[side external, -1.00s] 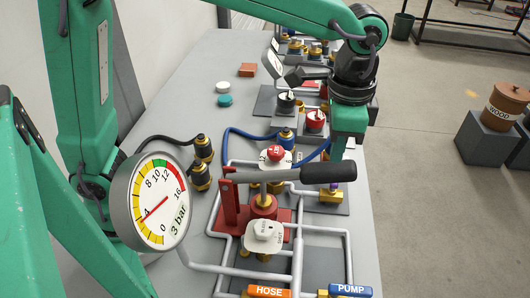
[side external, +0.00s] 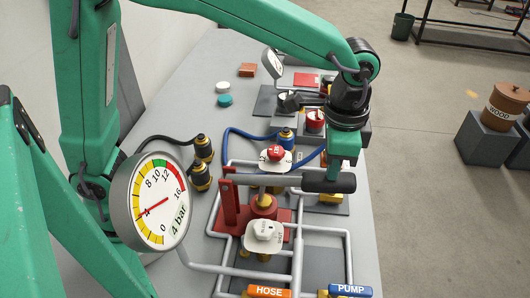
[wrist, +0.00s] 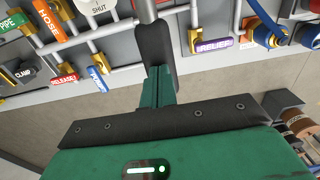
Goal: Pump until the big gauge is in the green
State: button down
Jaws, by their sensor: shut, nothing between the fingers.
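The big gauge (side external: 152,195) stands at the left in the side view; its label reads 4 bar. Its red needle points at about 4, in the yellow, well below the green band near 10 to 12. The pump lever (side external: 265,180) runs about level from a red upright (side external: 229,202) to a dark handle (side external: 315,184). My gripper (side external: 343,176) is shut and empty at the handle's outer end and appears to press on it from above. In the wrist view the closed fingers (wrist: 158,88) overlap the end of the dark handle (wrist: 157,45).
White pipes surround the pump. The orange HOSE tag (side external: 269,291) and blue PUMP tag (side external: 350,290) are at the front.

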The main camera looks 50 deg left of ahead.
aim_at(329, 182)
jog(key=shift+s+f, duration=0.1)
jog(key=shift+f, duration=2.2)
jog(key=shift+r, duration=4.55)
jog(key=shift+f, duration=0.2)
jog(key=shift+f, duration=4.35)
jog(key=shift+r, duration=4.6)
